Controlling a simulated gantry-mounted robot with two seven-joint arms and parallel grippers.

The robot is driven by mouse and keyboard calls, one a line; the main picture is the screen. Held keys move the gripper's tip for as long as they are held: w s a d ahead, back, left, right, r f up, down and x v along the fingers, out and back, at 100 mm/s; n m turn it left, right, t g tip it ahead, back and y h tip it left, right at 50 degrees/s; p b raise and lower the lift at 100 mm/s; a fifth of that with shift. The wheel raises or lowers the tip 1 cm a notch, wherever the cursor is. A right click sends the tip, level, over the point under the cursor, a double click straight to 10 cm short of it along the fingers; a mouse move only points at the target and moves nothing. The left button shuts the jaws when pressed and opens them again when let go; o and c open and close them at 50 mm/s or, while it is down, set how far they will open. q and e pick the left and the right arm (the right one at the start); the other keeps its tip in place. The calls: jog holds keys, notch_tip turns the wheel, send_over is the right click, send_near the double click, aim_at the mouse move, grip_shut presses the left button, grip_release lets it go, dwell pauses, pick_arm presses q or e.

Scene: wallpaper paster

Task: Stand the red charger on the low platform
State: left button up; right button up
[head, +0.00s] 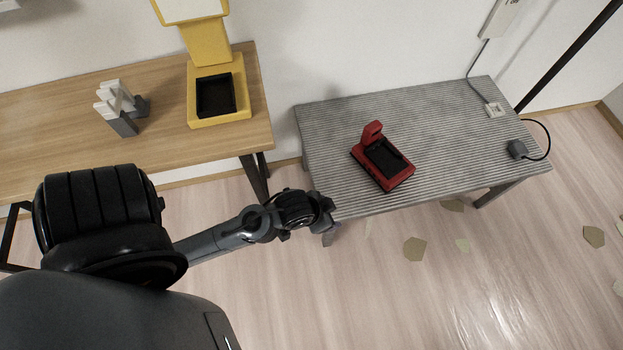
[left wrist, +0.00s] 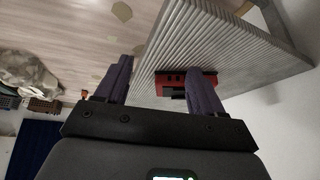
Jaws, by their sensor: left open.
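The red charger (head: 383,163) rests upright on its base on the grey ribbed low platform (head: 330,135), near the platform's middle left. Its dark tray faces up and its short red post is at the back. My left gripper (head: 325,215) is by the platform's front left corner, apart from the charger. In the left wrist view my left gripper (left wrist: 160,78) is open, with two dark fingers spread and nothing held. Beyond the fingers the red charger (left wrist: 168,77) shows, partly hidden by one finger, on the platform (left wrist: 215,40). My right gripper is not in view.
A wooden table (head: 60,150) at left carries a yellow stand (head: 218,116) with a black tray and a grey-white stand (head: 120,107). A socket (head: 494,110) lies on the platform's right, and a black plug (head: 517,149) at its right edge. Scraps (head: 415,248) lie on the floor.

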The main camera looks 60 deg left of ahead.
pick_arm(q)
jog(key=s+d+r+g, duration=0.2)
jog(key=s+r, duration=0.1)
jog(key=s, duration=0.3)
jog(key=shift+s+d+m, duration=0.15)
jog(key=shift+s+m, duration=0.05)
jog(key=shift+m, duration=0.2)
jog(key=shift+r, duration=0.1)
notch_tip(320, 180, up, 48)
jog(key=p, duration=4.8)
